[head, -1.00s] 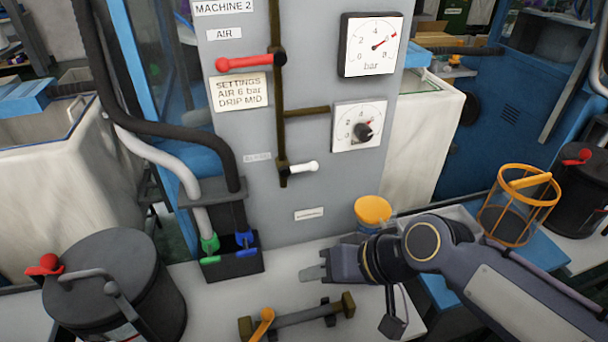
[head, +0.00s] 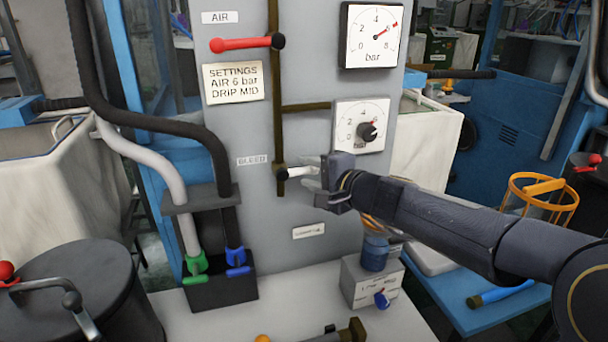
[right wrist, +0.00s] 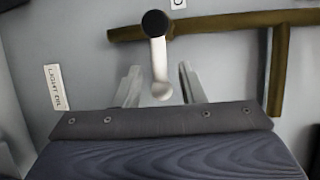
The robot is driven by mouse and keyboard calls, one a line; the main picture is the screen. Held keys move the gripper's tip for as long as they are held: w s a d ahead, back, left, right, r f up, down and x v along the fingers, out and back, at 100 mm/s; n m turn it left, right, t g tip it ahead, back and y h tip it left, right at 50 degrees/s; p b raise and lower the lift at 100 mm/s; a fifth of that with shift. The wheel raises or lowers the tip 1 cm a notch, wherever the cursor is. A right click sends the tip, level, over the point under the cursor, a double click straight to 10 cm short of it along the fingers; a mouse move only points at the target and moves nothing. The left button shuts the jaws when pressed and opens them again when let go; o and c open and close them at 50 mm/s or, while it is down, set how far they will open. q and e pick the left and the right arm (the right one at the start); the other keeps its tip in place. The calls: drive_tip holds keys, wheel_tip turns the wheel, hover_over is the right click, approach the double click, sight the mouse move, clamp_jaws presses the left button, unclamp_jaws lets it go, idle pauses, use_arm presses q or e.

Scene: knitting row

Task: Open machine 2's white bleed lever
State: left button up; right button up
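Machine 2's white bleed lever (head: 291,173) sticks out to the right, roughly level, from a dark hub on the brown pipe of the grey panel. A BLEED label (head: 252,160) is left of it. In the right wrist view the lever (right wrist: 159,65) runs from its black hub down between my fingers. My right gripper (head: 312,175) is at the lever's free end; its fingers (right wrist: 160,86) are open, one on each side, with a gap to both. My left gripper is not in view.
A red air lever (head: 245,43) is above on the same pipe. The lower gauge (head: 360,126) is just above my right gripper. Hoses run down to a dark block (head: 219,288) at left. A small box with a blue knob (head: 372,283) stands on the bench below.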

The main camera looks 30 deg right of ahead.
drive_tip(key=shift+x, duration=1.2)
clamp_jaws()
